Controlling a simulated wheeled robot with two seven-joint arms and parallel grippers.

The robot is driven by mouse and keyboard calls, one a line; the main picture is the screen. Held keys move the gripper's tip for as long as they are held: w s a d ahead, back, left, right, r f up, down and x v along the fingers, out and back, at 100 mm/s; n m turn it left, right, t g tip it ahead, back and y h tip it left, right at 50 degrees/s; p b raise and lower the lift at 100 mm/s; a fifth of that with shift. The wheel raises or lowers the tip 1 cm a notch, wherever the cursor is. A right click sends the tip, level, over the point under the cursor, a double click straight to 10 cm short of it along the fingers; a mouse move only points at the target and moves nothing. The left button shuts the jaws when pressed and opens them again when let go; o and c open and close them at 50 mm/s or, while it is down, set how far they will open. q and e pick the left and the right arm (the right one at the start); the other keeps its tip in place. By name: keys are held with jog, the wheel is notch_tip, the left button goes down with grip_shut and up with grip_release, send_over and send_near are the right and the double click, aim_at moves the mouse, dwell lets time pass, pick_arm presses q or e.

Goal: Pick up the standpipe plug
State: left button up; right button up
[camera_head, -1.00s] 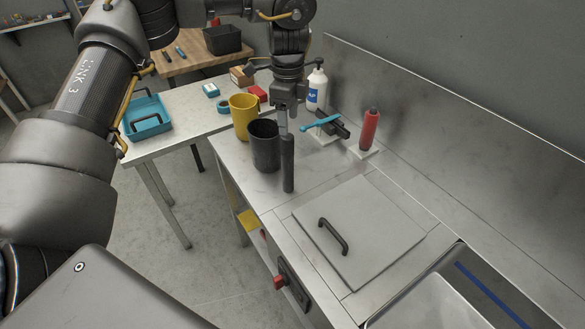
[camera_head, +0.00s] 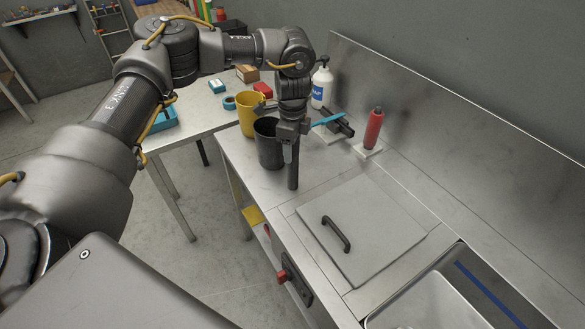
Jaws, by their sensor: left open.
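The standpipe plug appears to be the slim dark upright cylinder (camera_head: 293,172) standing on the steel counter, just right of a dark grey cup. My left gripper (camera_head: 292,146) points down from above and is open, with its fingers at the upper part of the cylinder. The gripper hides the cylinder's top, and I cannot tell whether the fingers touch it. My right gripper is not in view.
The dark cup (camera_head: 268,150) and a yellow cup (camera_head: 246,118) stand close on the left. A red cylinder (camera_head: 374,130) and a white bottle (camera_head: 321,86) stand behind. A hatch with a black handle (camera_head: 336,234) and a sink basin (camera_head: 440,305) lie in front.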

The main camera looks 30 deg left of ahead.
pick_arm(q)
jog(key=shift+d, duration=0.1)
jog(key=shift+c, duration=0.4)
grip_shut()
